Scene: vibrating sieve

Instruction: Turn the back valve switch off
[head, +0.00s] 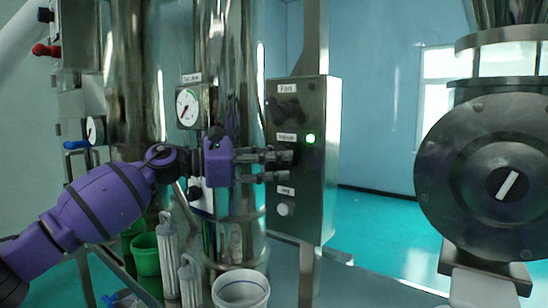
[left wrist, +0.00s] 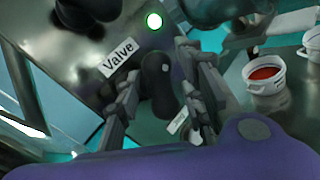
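A grey metal control box (head: 322,190) stands right of the steel columns, with several small labels down its face. A green light (head: 310,138) glows on it beside the middle label; it also shows in the left wrist view (left wrist: 154,20). That view reads "Valve" on the label (left wrist: 118,60), with a dark switch knob (left wrist: 156,78) close by. My left gripper (head: 283,165) is at the middle of the box. Its fingers (left wrist: 163,92) are apart, one on each side of the knob; I cannot tell whether they touch it. In the head view the gripper hides the knob. My right gripper is out of view.
A pressure gauge (head: 187,106) is on the steel column behind my left gripper. A pale button (head: 284,209) is low on the box. A white bucket (head: 241,290) and a green bucket (head: 146,254) are below. A large round metal housing (head: 450,180) is at right.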

